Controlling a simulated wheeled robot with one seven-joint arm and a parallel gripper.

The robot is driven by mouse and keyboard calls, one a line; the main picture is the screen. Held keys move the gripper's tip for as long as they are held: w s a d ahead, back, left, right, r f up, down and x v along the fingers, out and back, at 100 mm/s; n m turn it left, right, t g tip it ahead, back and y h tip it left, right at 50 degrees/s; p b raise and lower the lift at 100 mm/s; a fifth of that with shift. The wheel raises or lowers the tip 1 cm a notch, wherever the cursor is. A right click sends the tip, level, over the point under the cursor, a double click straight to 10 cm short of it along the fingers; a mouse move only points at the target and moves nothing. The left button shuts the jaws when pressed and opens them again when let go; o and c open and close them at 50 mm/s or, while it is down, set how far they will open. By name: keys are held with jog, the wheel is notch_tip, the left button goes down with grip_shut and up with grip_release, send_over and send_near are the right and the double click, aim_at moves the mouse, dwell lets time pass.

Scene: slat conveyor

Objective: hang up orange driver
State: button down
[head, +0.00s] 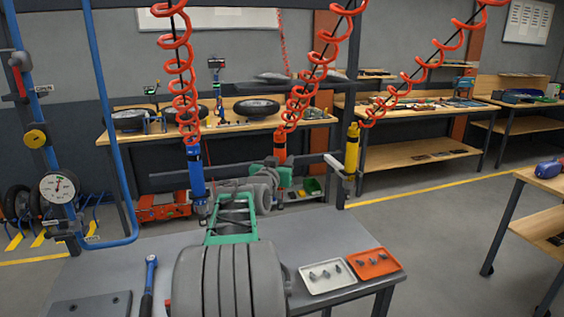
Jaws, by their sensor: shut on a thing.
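The orange driver (280,144) is upright below the middle red coiled hose. Its lower part is hidden behind my gripper (279,174), which is shut on it at the far end of my outstretched arm. The fingertips are small and partly hidden, so the exact grip does not show clearly. The blue driver (195,168) hangs upright on the left coil, left of my gripper. The yellow driver (352,148) hangs upright on the right coil, by a pale bracket (338,168). Whether the orange driver touches a holder is hidden.
A grey table (334,237) stands in front, with a white tray (326,285) and an orange tray (390,264) of small parts, and a blue-handled tool (151,270). A blue tube frame (101,90) with a dial gauge (57,187) is at left. Workbenches line the back.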

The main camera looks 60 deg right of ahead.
jog(key=shift+f+b, duration=0.2)
jog(key=shift+b, duration=0.3)
dwell(0.4)
jog(key=c, duration=1.3)
grip_release()
jog(key=o, duration=0.4)
jog(key=shift+c, duration=0.2)
jog(key=shift+f, duration=0.25)
jog(key=a, duration=0.2)
jog(key=s+a+b, duration=0.1)
jog(key=a, duration=0.2)
jog(key=a+b, duration=0.1)
jog(key=a, duration=0.1)
jog(key=shift+s+a+r, duration=0.25)
jog(key=shift+s+a, duration=0.05)
jog(key=shift+a, duration=0.05)
